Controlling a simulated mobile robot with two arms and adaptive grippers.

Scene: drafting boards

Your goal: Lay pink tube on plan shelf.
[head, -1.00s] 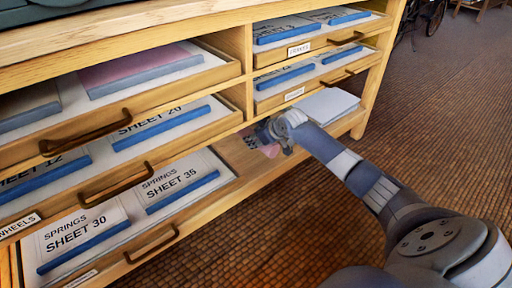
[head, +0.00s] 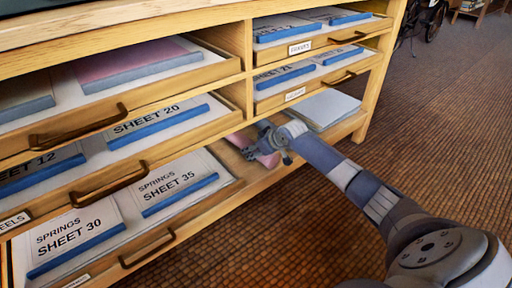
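The pink tube (head: 268,159) is low in the open bay at the bottom right of the cabinet, partly covered by my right gripper. More pink shows to the left of the gripper, by the cabinet's upright. The plan shelf (head: 349,125) appears to be this open wooden bay. My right gripper (head: 268,156) is at the tube, its fingers pointing down and left around it. The view is too small to tell whether they press on the tube, or whether the tube rests fully on the wood. My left gripper is out of view.
A stack of pale paper (head: 326,108) lies on the same shelf, just right of my gripper. Open drawers with labelled sheets, such as Springs Sheet 35 (head: 172,186), stand to the left. Drawers (head: 350,68) sit above the bay. The brown floor (head: 300,230) in front is clear.

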